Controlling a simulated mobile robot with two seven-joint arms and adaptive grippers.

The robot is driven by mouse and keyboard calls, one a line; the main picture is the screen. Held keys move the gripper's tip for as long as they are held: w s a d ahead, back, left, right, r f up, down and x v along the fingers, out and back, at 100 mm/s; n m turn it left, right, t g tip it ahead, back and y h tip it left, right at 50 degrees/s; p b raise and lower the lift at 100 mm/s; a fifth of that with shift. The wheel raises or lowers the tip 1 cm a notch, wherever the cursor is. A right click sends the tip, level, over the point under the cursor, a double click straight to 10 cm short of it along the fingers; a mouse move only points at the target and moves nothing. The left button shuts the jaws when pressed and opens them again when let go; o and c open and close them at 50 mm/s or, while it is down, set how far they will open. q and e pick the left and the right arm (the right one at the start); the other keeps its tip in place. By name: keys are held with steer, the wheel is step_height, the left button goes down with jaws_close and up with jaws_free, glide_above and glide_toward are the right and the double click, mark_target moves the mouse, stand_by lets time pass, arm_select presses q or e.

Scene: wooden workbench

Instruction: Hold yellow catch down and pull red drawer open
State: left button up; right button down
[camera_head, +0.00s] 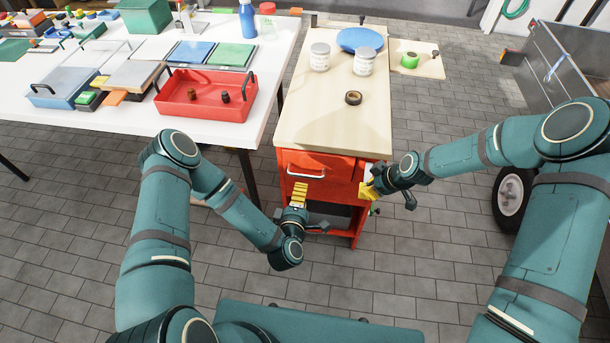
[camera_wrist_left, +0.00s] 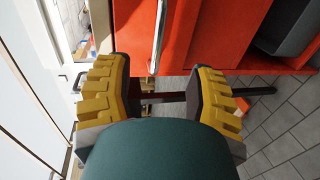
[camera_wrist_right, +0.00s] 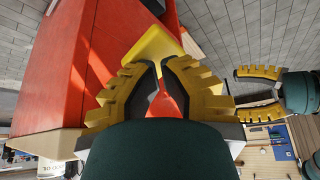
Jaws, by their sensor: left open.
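The red drawer (camera_head: 323,166) is in the front of a red cabinet, under its wooden top. Its silver handle (camera_head: 306,174) shows in the head view and, at top centre, in the left wrist view (camera_wrist_left: 159,38). My left gripper (camera_head: 299,192) is open just in front of the drawer, the handle ahead of its fingers and not between them. The yellow catch (camera_wrist_right: 155,44) is at the cabinet's corner in the right wrist view. My right gripper (camera_wrist_right: 160,66) has its fingertips close together, right at the catch; whether they touch it is unclear. In the head view this gripper (camera_head: 370,186) covers most of that corner.
The cabinet's wooden top (camera_head: 320,115) bears two tins, a blue plate (camera_head: 359,40) and a dark tape roll (camera_head: 353,98). A white table with a red tray (camera_head: 205,112) stands to the left. Below the drawer is an open shelf. The tiled floor in front is clear.

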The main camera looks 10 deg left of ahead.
mark_target(305, 176)
arm_select(q)
steer(key=shift+x, duration=4.45)
steer(key=shift+a, duration=0.1)
jaws_close()
steer(key=shift+s, duration=0.15)
